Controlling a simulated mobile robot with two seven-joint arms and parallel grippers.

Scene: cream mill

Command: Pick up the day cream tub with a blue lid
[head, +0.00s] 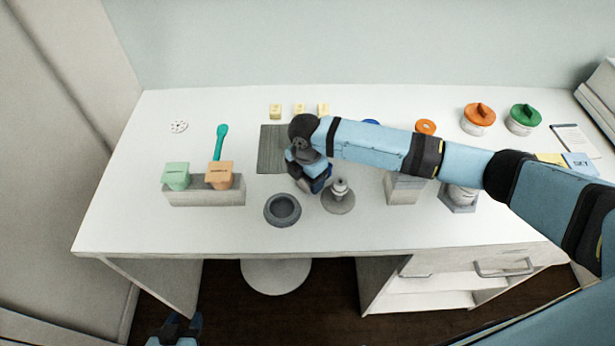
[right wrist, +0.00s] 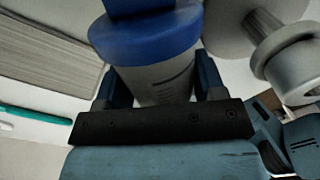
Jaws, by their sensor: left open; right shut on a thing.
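The day cream tub (right wrist: 157,78) has a pale body with dark print and a blue lid (right wrist: 145,35). In the right wrist view it sits between the two fingers of my right gripper (right wrist: 162,82), which is shut on it. In the head view my right gripper (head: 317,181) is over the desk, between the ribbed grey mat and the pedestal piece; the tub is mostly hidden there. I cannot tell whether the tub touches the desk. My left gripper (head: 178,329) is open and empty, low at the bottom left, below the desk's front edge.
A grey mortar (head: 282,209) and a grey pedestal piece (head: 338,197) stand near my right gripper. The ribbed mat (head: 270,155) lies behind. The left front desk is clear.

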